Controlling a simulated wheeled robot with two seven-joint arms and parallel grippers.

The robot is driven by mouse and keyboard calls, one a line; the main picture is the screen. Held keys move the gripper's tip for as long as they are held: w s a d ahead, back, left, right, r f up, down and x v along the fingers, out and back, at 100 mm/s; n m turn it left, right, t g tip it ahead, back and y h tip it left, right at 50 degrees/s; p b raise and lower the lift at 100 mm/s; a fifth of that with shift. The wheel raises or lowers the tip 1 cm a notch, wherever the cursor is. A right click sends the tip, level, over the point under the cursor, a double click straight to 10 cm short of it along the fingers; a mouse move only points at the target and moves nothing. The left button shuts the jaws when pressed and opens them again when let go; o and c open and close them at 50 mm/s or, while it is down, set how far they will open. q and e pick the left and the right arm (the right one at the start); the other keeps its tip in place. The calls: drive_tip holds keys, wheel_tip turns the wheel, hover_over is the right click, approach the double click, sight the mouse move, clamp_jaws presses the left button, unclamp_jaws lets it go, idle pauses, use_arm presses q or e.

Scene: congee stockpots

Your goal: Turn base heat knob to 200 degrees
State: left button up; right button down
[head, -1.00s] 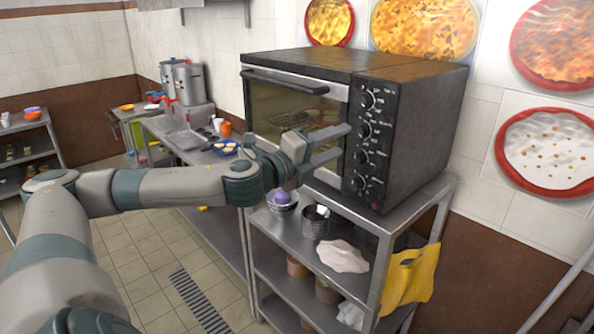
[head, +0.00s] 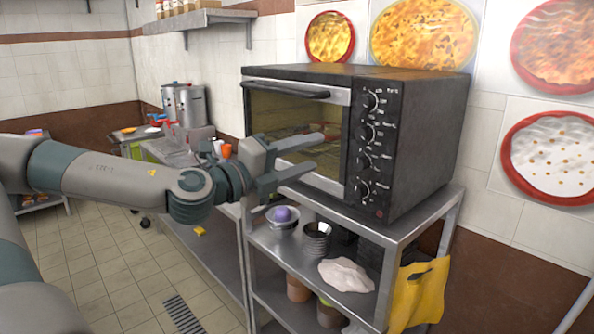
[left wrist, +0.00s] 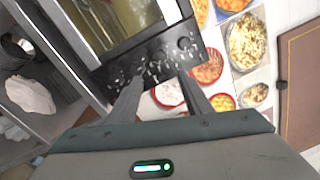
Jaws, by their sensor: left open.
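A black countertop oven (head: 421,137) stands on a steel shelf unit, with a vertical column of knobs on its front control panel. From the top these are a first knob (head: 370,100), a second (head: 366,132), a third (head: 363,161) and a lowest (head: 362,189). The labels are too small to read, so I cannot tell which is base heat or its setting. My left gripper (head: 316,152) is open and empty, in front of the oven door and left of the knobs. In the left wrist view, its spread fingers (left wrist: 163,84) point towards the control panel (left wrist: 150,62).
A steel counter with stockpots (head: 186,104) stands at the back left. Framed food pictures (head: 548,158) hang on the right wall.

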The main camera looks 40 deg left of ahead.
use_arm(q)
drive_tip(key=shift+s+a+f+b, duration=0.15)
drive_tip(key=shift+s+b, duration=0.55)
drive_tip(key=shift+s, duration=0.45)
